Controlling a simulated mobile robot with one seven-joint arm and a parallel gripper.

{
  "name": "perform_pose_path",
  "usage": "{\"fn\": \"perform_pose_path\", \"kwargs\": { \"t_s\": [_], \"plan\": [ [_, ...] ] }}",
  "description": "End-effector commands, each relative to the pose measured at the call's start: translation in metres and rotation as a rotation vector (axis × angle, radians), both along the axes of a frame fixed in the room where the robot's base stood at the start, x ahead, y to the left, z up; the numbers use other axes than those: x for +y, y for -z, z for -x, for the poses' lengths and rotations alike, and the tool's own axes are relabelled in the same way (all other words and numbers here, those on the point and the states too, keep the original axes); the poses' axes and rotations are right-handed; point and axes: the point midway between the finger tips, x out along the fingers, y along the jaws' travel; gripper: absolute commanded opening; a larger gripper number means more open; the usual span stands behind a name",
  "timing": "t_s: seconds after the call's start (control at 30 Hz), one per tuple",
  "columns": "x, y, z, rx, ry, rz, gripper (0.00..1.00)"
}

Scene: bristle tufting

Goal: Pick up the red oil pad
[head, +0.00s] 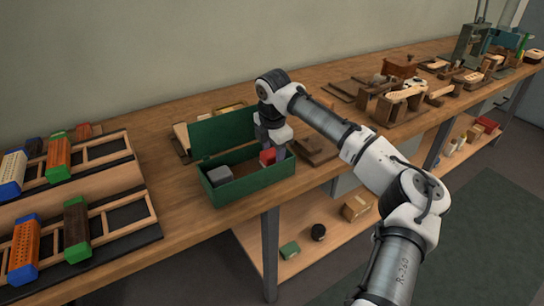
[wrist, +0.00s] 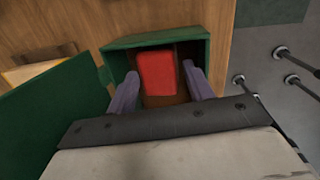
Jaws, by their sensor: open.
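The red oil pad (head: 268,157) sits in the right end of an open green box (head: 253,184) on the wooden bench. In the wrist view the red pad (wrist: 157,72) lies inside the green box (wrist: 150,42), on its brown floor. My gripper (wrist: 161,84) is open, with one purple-grey finger on each side of the pad and visible gaps between fingers and pad. In the head view my gripper (head: 275,150) points down into the box and partly hides the pad.
A grey block (head: 220,175) lies in the left part of the box. The box's green lid (head: 223,135) stands open behind it. Racks with coloured brush blocks (head: 58,157) lie to the left. Wooden fixtures (head: 395,100) stand to the right. The bench's front edge is close to the box.

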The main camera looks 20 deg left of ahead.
Motion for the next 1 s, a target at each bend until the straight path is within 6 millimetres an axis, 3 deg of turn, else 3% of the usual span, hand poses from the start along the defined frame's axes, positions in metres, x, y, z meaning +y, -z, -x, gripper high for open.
{"fn": "perform_pose_path", "kwargs": {
  "t_s": [0.17,0.4,0.67,1.0],
  "plan": [
    [0.001,0.017,-0.003,0.0,0.0,0.0,0.52],
    [0.002,0.019,-0.003,-0.001,0.0,-0.001,0.52],
    [0.002,0.019,-0.003,-0.001,0.0,-0.001,0.19],
    [0.002,0.015,-0.003,-0.001,-0.001,-0.001,0.18]
  ]
}}
